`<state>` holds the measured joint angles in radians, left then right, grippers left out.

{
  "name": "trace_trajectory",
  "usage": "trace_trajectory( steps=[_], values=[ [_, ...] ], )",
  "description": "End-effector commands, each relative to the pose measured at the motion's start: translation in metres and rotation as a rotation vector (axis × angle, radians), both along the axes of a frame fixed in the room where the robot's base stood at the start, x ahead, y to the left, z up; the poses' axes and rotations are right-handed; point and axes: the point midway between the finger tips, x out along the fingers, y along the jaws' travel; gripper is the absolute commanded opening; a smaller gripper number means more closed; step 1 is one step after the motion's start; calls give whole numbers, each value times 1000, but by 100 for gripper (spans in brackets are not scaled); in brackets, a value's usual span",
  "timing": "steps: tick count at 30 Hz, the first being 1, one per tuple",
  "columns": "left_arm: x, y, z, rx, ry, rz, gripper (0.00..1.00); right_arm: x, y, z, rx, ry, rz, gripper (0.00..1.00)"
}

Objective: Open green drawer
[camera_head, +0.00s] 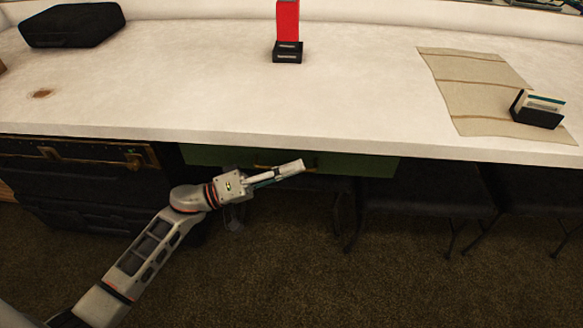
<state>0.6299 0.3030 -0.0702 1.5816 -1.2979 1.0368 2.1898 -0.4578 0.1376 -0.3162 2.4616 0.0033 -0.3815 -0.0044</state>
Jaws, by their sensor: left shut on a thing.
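The green drawer (355,166) sits under the front edge of the white counter, and its front shows as a dark green strip. Its brass-coloured handle (312,168) is on the middle of the front, mostly hidden behind my gripper. My left gripper (297,167) reaches in from the lower left and is shut on the handle. From this angle I cannot tell whether the drawer stands out from the counter. My right gripper is out of view.
The white counter (200,85) carries a black case (72,25), a red box on a black stand (288,52), a cloth runner (465,85) and a black card holder (537,110). Dark trunks (75,185) stand below left; dark chairs (425,195) below right. Carpet in front is clear.

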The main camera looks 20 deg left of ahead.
Motion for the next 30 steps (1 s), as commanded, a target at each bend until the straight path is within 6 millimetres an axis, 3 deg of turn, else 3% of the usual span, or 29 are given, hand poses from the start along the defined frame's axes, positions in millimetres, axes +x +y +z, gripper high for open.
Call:
trace_trajectory(
  steps=[6,9,14,23,30],
  values=[
    [-9,-3,8,3,-6,-2,0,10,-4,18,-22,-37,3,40],
    [-19,-6,13,3,-11,-3,0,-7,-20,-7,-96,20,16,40],
    [-41,-12,17,6,-15,-1,0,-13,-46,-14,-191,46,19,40],
    [-98,-28,10,4,-7,0,0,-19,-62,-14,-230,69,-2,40],
    [-159,-45,7,3,-2,-2,0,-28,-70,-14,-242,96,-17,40]
  ],
)
